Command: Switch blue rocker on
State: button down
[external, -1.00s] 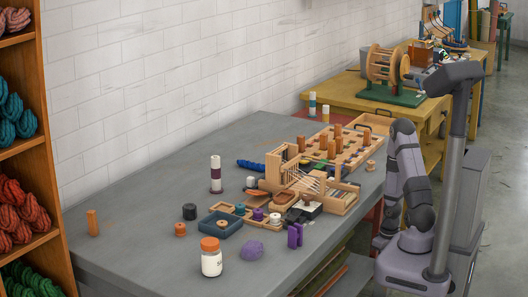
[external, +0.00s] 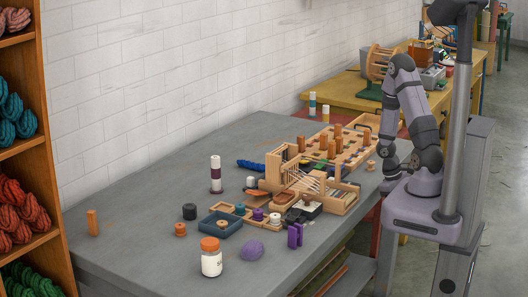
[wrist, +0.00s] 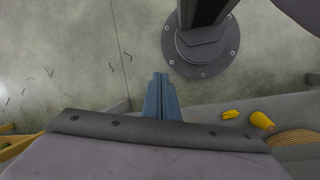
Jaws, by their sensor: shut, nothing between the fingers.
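I cannot make out a blue rocker in either view. A small black-and-white box (external: 303,212) lies by the wooden loom on the grey table, but its top is too small to read. My gripper's slim blue-grey fingers (wrist: 160,84) are together and empty in the wrist view, over bare floor. In the external view my arm is folded beside the right edge of the grey table, and the fingertips are too small to make out there.
A yellow bench (external: 345,92) stands behind.

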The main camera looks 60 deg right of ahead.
notch_tip(320, 180, up, 12)
jog(key=w+r+h+p, duration=0.1)
jog(key=p, duration=0.7)
jog(key=w+a+r+n+t+y+p, duration=0.1)
jog(key=w+a+r+p, duration=0.2)
jog(key=a+r+p, duration=0.45)
jog(key=w+a+r+n+t+p, duration=0.1)
jog(key=w+a+r+n+p, duration=0.2)
jog(key=r, duration=0.8)
jog(key=w+a+r+t+y+p, duration=0.1)
jog(key=w+a+r+p, duration=0.35)
jog(key=r+p, duration=0.35)
jog(key=w+d+f+m+y+b, duration=0.1)
jog(key=d+f+m+b, duration=0.2)
jog(key=d+f+b, duration=0.35)
jog(key=w+d+f+m+b, duration=0.1)
jog(key=d+f+m+b, duration=0.25)
jog(key=f+b, duration=0.45)
jog(key=w+d+f+y+b, duration=0.1)
jog(key=w+d+f, duration=0.1)
jog(key=w+d, duration=0.65)
jog(key=w+a+r+n+y, duration=0.1)
jog(key=w+r+n, duration=0.3)
jog(key=r+n, duration=0.2)
jog(key=shift+w+a+r+t+y, duration=0.15)
jog(key=shift+w+a+t+y, duration=0.15)
jog(key=shift+a+y, duration=0.1)
